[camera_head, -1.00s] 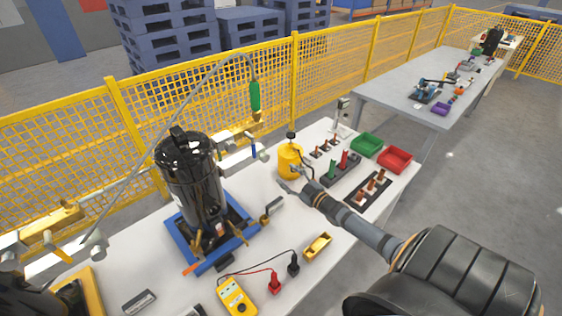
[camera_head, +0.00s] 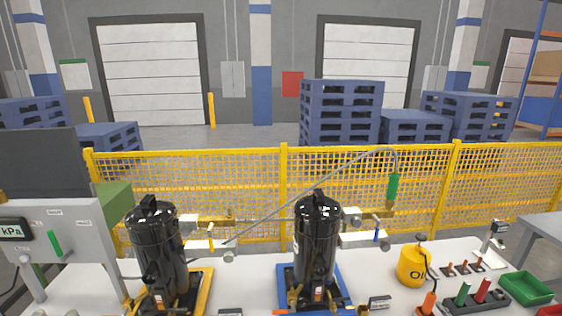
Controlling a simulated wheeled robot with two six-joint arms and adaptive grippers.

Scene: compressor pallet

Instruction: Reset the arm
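Neither of my grippers nor my arms shows in the head view now, so I cannot see whether they are open or shut. A black compressor (camera_head: 316,240) stands upright on a blue pallet (camera_head: 341,285) in the middle of the white table. Another black compressor (camera_head: 158,245) stands upright on a yellow pallet (camera_head: 204,290) to its left. A thin grey hose (camera_head: 300,213) arches from the left to a green handle (camera_head: 393,187) above the right part of the table.
A yellow oil can (camera_head: 411,266), red and green holders (camera_head: 483,290) and a green bin (camera_head: 526,288) stand at the right. A grey kPa gauge panel (camera_head: 60,228) is at the left. A yellow fence (camera_head: 250,190) runs behind the table, with blue pallets (camera_head: 340,112) beyond.

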